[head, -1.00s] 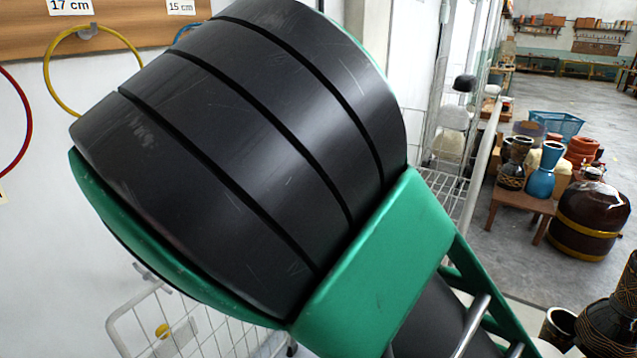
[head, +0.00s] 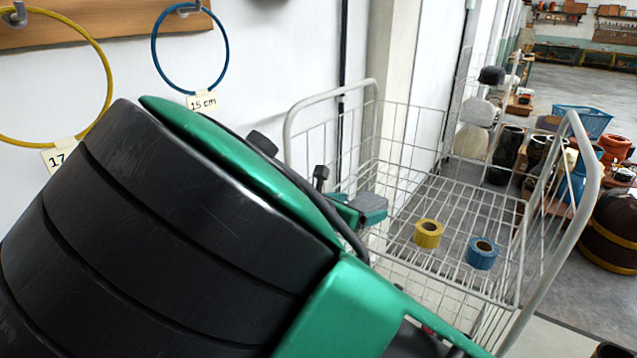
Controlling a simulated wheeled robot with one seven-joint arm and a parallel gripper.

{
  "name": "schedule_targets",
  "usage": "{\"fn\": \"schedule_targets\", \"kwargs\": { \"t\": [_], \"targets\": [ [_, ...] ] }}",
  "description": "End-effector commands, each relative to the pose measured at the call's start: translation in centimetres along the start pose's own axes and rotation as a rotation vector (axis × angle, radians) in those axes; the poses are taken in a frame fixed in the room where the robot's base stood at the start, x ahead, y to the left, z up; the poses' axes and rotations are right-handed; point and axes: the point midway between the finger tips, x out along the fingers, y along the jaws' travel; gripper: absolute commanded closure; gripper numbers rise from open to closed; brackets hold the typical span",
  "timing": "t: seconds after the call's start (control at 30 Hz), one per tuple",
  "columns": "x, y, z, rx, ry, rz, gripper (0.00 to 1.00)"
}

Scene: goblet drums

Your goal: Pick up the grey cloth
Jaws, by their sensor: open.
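I cannot make out a grey cloth anywhere in the head view. My large black and green arm fills the lower left and hides much of what lies behind it. Part of my gripper (head: 345,200) shows just past the arm's upper right edge, in front of the wire cart's left side. It is open, and I see nothing held in it. Its fingers are partly hidden by the arm.
A grey wire cart (head: 470,215) stands right of my arm. A yellow tape roll (head: 428,234) and a blue tape roll (head: 481,253) sit on its shelf. Yellow (head: 104,60) and blue (head: 226,50) hoops hang on the wall. Drums and a blue crate (head: 584,120) stand behind.

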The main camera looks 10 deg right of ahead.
Motion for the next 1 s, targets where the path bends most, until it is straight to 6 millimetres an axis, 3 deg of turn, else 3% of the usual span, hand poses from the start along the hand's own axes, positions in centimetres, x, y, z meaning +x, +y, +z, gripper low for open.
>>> {"fn": "schedule_targets", "kwargs": {
  "t": [0.27,0.6,0.93,1.0],
  "targets": [
    [1.6,0.4,-0.1,-0.003,0.0,0.007,0.16],
    [5.8,0.8,0.4,-0.003,-0.001,0.008,0.16],
    [6.4,0.8,0.4,-0.003,0.0,0.009,0.16],
    [6.4,0.8,0.4,-0.003,0.0,0.009,0.32]
  ]
}}
